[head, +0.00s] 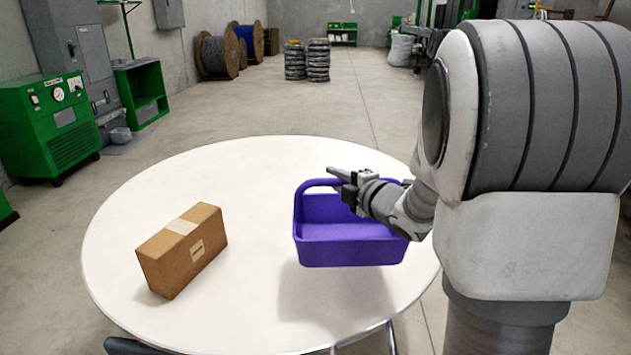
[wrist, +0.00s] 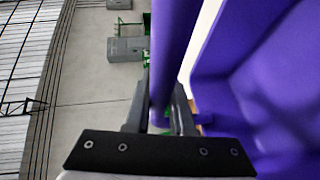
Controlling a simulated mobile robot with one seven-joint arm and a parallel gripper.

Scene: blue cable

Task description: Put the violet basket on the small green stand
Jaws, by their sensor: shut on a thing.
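The violet basket (head: 350,248) hangs above the white round table, its shadow on the tabletop below it. My gripper (head: 343,178) is shut on the basket's handle at the top. In the wrist view the handle (wrist: 175,50) runs between the two fingers of my gripper (wrist: 160,100), and the basket's wall (wrist: 235,60) fills the right side. No stand is on the table. A low green shelf (head: 342,34) is far at the back and a green open cabinet (head: 143,92) stands at the left; I cannot tell whether either is the small green stand.
A taped brown cardboard box (head: 183,250) sits on the left part of the round table (head: 240,165). A green machine (head: 48,125) stands on the floor at the left. Cable reels (head: 217,57) and stacked coils (head: 307,60) are at the back. The floor between is clear.

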